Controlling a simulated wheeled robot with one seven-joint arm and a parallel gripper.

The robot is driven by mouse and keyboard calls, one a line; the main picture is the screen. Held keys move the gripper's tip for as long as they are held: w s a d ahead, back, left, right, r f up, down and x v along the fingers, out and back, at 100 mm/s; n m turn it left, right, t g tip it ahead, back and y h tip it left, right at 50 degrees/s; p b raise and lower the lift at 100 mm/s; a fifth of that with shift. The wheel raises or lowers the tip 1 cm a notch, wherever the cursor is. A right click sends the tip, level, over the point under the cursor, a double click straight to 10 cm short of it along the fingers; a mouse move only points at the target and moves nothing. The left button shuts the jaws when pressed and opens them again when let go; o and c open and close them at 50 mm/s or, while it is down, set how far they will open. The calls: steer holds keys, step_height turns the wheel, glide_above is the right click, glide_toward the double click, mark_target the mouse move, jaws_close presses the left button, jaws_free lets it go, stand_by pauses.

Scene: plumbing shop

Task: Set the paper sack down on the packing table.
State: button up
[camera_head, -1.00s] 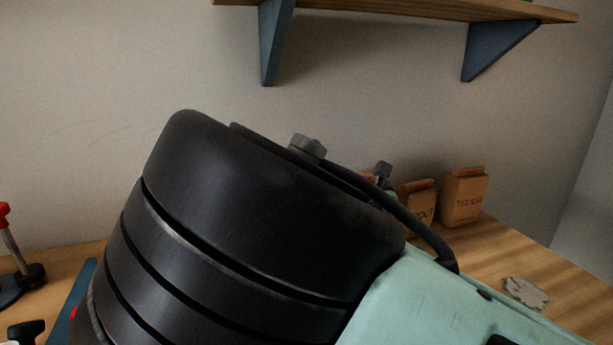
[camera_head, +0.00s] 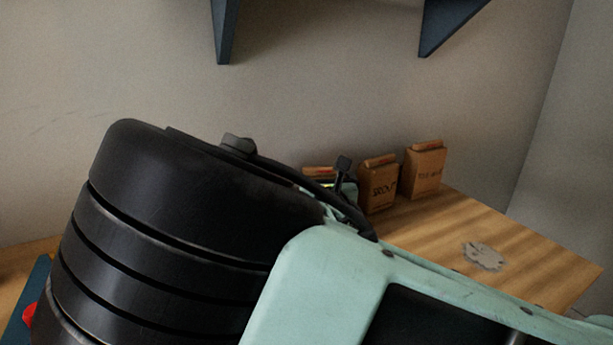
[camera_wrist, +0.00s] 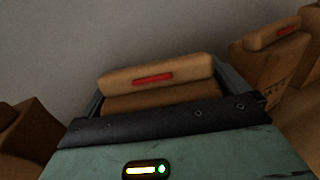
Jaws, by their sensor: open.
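A brown paper sack (camera_wrist: 158,78) with a rolled top and a red label stands between the fingers of my gripper (camera_wrist: 160,98) in the wrist view. The teal fingers show at its two sides and are open; whether they touch it I cannot tell. Its lower part is hidden behind the gripper's dark bar. In the head view, only a sack's top (camera_head: 320,171) shows behind my arm, beside my gripper (camera_head: 343,187), which is mostly hidden. The wooden packing table (camera_head: 530,258) runs along the wall, and the sacks are on it.
Two more brown sacks stand to the right, a lettered one (camera_head: 378,188) and another (camera_head: 425,172) near the wall. A flat grey patch (camera_head: 483,256) lies on the table. The table's right part is otherwise clear. Blue shelf brackets (camera_head: 447,25) are above.

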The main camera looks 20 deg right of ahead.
steer(key=s+a+p, duration=0.2)
steer(key=s+p, duration=0.2)
steer(key=s, duration=0.7)
steer(key=shift+s+a, duration=0.15)
steer(key=shift+s, duration=0.25)
steer(key=shift+r, duration=0.15)
